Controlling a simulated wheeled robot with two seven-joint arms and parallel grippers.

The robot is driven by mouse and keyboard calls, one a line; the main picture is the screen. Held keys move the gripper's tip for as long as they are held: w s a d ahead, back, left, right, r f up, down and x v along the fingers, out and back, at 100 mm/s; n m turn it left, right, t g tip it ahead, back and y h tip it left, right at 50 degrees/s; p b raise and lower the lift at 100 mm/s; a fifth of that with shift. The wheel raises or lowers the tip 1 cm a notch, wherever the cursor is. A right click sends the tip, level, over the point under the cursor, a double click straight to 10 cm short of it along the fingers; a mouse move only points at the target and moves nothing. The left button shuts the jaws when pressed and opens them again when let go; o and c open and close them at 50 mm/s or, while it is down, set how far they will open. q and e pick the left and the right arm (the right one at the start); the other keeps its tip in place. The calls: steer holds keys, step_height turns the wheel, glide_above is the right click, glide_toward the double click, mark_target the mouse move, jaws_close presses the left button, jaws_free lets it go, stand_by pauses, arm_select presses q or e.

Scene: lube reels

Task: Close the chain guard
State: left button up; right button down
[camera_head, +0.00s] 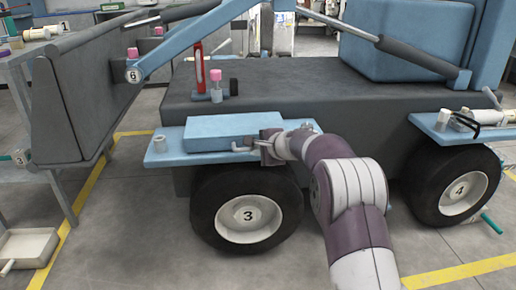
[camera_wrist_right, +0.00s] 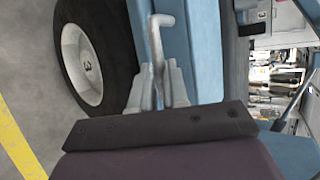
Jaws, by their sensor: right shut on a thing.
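A long blue box-like cover (camera_head: 225,131), which looks like the chain guard, lies on a light blue shelf (camera_head: 168,160) above the wheel marked 3. I cannot tell whether it is fully closed. A bent grey rod handle (camera_head: 240,148) sticks out at its front; it also shows in the right wrist view (camera_wrist_right: 158,45). My right gripper (camera_head: 262,146) reaches in from the lower right and is shut on this handle. In the wrist view its fingers (camera_wrist_right: 165,88) sit on either side of the rod, beside the blue panel (camera_wrist_right: 198,60). My left gripper is not in view.
The wheel marked 3 (camera_head: 248,215) is just below the shelf, and the wheel marked 4 (camera_head: 458,192) is at the right. A dark panel (camera_head: 80,95) on a blue arm marked 6 (camera_head: 175,45) stands at the left. The floor in front is free.

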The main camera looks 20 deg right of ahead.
steer(key=c, duration=1.2)
jaws_free()
steer(key=f, duration=0.3)
steer(key=shift+s+a+f+g, duration=0.1)
steer(key=shift+s+a+g, duration=0.05)
steer(key=shift+s+g, duration=0.15)
steer(key=shift+o, duration=0.4)
steer(key=shift+w+f, duration=0.1)
steer(key=shift+w, duration=0.05)
steer(key=p+v, duration=0.4)
steer(key=v, duration=0.9)
steer(key=shift+r, duration=0.35)
steer(key=shift+w, duration=0.15)
